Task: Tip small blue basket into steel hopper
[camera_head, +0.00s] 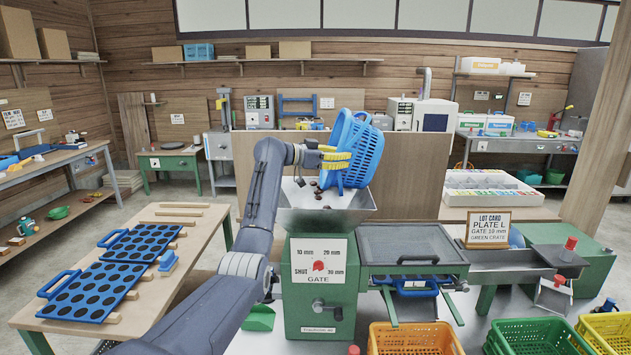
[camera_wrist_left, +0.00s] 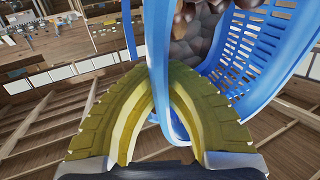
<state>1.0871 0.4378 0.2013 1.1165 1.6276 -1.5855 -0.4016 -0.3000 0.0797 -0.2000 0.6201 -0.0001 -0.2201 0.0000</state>
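The small blue basket (camera_head: 360,150) is tilted on its side above the steel hopper (camera_head: 325,215) in the head view. My left gripper (camera_head: 336,160) is shut on the basket's handle. In the left wrist view, the yellow fingers of my left gripper (camera_wrist_left: 155,95) close around the blue handle strip of the basket (camera_wrist_left: 262,50). Brown chestnuts (camera_wrist_left: 190,38) show inside the basket there. In the head view a few dark chestnuts (camera_head: 318,190) are at the hopper's mouth below the basket. How many are still inside the basket is not clear. My right gripper is not in view.
The green machine body (camera_head: 320,285) under the hopper carries a gate dial (camera_head: 319,266). A sieve tray (camera_head: 410,244) is to its right. Yellow and green crates (camera_head: 415,338) stand at the front right. Blue perforated plates (camera_head: 95,291) lie on the left table.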

